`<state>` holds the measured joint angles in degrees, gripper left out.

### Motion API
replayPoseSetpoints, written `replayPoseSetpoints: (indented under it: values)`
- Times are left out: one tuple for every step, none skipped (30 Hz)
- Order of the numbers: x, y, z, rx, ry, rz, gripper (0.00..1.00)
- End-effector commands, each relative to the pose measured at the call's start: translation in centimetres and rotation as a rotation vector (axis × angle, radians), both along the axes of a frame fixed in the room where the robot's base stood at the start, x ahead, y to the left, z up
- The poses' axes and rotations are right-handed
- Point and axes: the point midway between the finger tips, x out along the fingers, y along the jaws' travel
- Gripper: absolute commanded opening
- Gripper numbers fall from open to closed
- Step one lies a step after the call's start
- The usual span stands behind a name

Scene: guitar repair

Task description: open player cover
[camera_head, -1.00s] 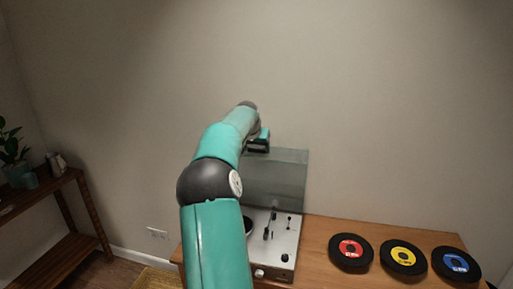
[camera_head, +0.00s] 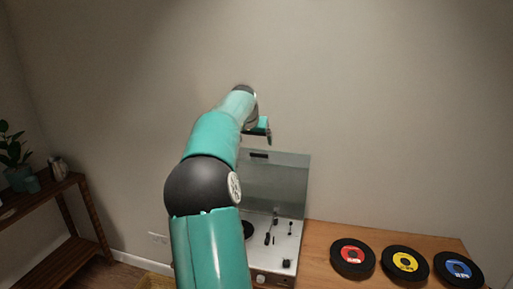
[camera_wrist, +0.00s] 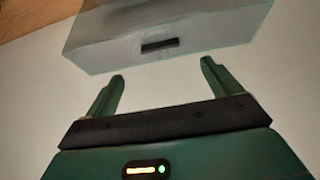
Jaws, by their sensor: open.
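The record player (camera_head: 277,247) stands on the wooden table, partly hidden behind my arm. Its clear grey cover (camera_head: 275,180) stands raised, upright near the wall, with a dark handle (camera_head: 259,155) at its top edge. In the wrist view the cover (camera_wrist: 200,38) and its dark handle (camera_wrist: 160,46) lie ahead of my gripper. My gripper (camera_wrist: 160,78) is open, with both green fingers apart and nothing between them. In the head view my gripper (camera_head: 268,130) is just above the cover's top edge, apart from it.
Records with a red label (camera_head: 352,258), a yellow label (camera_head: 404,264) and a blue label (camera_head: 457,268) lie on the table (camera_head: 325,235) to the right. A dark wooden shelf (camera_head: 60,190) with a plant (camera_head: 14,150) stands at left. The wall behind is bare.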

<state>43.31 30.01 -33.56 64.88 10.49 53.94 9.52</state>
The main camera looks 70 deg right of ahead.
Motion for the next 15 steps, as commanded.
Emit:
replayPoseSetpoints:
  values:
    - [0.0,0.7,1.0,-0.002,-0.003,0.002,0.90]
    - [0.0,1.0,1.4,-0.001,-0.002,0.003,0.90]
    - [-0.1,1.4,2.0,-0.002,-0.002,0.003,0.90]
    - [-0.2,1.7,2.4,-0.002,-0.001,0.002,0.90]
    - [-0.2,1.9,2.7,-0.001,0.000,0.001,0.90]
    - [-0.3,2.2,3.0,0.000,0.000,0.001,0.90]
    - [-0.3,2.4,3.3,0.000,-0.002,0.001,0.90]
    - [-0.3,2.5,3.5,0.000,-0.002,0.001,0.90]
    - [-0.3,2.7,3.7,0.000,-0.002,0.001,0.90]
    - [-0.4,2.7,3.8,0.000,-0.001,0.001,0.90]
    - [-0.4,2.8,3.8,0.000,-0.001,0.001,0.90]
    - [-0.4,2.8,3.9,0.000,0.000,0.000,0.90]
    - [-0.4,2.8,3.9,0.001,0.000,0.000,0.90]
    - [-0.4,2.8,3.9,0.001,0.000,0.000,0.90]
    - [-0.4,2.8,3.9,0.001,0.000,0.000,0.90]
